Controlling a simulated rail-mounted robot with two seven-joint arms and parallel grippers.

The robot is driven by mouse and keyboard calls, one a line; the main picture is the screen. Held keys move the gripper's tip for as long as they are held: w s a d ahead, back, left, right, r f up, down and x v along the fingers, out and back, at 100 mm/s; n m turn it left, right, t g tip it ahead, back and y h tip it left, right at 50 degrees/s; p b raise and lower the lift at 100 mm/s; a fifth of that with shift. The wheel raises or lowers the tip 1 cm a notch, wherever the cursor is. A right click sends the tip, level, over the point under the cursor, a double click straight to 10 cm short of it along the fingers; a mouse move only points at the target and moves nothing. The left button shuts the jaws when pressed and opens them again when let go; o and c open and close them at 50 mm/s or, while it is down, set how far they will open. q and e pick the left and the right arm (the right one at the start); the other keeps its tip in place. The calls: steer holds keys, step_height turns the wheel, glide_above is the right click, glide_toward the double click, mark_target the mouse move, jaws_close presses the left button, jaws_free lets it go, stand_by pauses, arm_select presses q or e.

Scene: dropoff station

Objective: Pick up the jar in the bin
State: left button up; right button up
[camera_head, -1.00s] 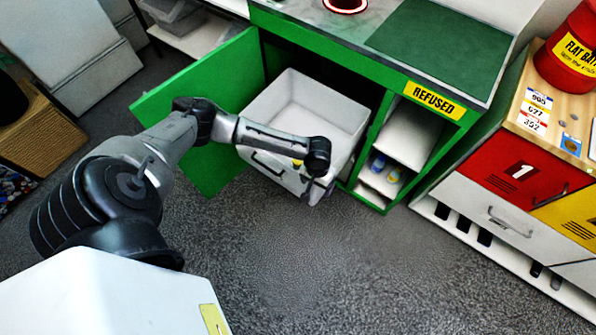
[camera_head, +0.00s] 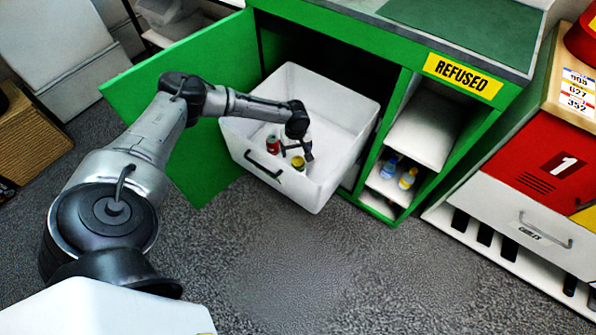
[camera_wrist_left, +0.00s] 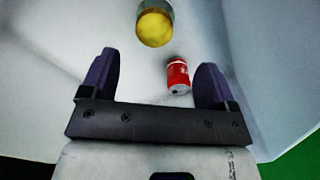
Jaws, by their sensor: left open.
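The white bin (camera_head: 335,95) stands pulled out from the open green cabinet. A jar with a yellow lid (camera_head: 297,163) is inside it near the front wall. My left gripper (camera_head: 296,151) is open and empty over the inside of the bin, close to the jar in the picture. In the left wrist view the jar (camera_wrist_left: 154,28) shows lid-on at the top, beyond my open fingers (camera_wrist_left: 157,64), its upper part cut off by the frame. My right gripper is not in view.
A red can (camera_head: 272,145) is in the bin beside the jar; it also shows between my fingers in the left wrist view (camera_wrist_left: 178,76). The green door (camera_head: 185,100) stands open at left. Shelves with small bottles (camera_head: 406,178) are at right. The floor in front is clear.

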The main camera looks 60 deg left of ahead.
mark_target(298, 161)
arm_select(q)
steer(key=shift+f+b, duration=0.7)
steer(key=shift+f, duration=1.15)
steer(key=f+b, duration=0.3)
steer(key=shift+w+f, duration=0.25)
steer(key=shift+w, duration=0.15)
steer(key=shift+f+b, duration=0.65)
steer(key=shift+f, duration=0.15)
steer(key=c, duration=1)
steer(key=shift+r, duration=0.1)
steer(key=shift+c, duration=0.2)
